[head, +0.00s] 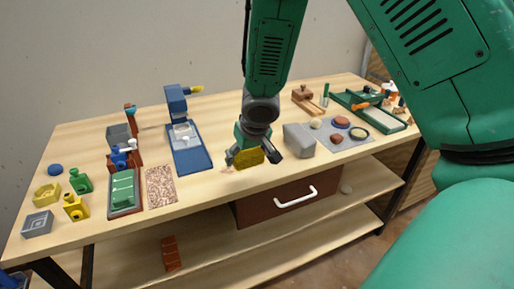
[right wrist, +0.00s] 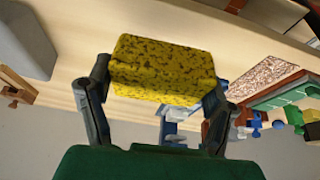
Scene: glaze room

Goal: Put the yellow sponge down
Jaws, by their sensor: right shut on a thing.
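The yellow sponge (head: 247,158) is a speckled yellow block. My right gripper (head: 255,156) is shut on it and holds it near the front edge of the wooden table (head: 232,130), above the drawer. In the right wrist view the sponge (right wrist: 162,70) sits between both fingers of the gripper (right wrist: 155,88). I cannot tell for sure whether the sponge touches the tabletop. My left gripper does not show.
A grey block (head: 299,140) stands just right of the gripper. A blue stand (head: 190,148) and a speckled tile (head: 160,187) lie to the left. A grey mat (head: 352,142) with several stones is at the right. Bare wood lies between the blue stand and the gripper.

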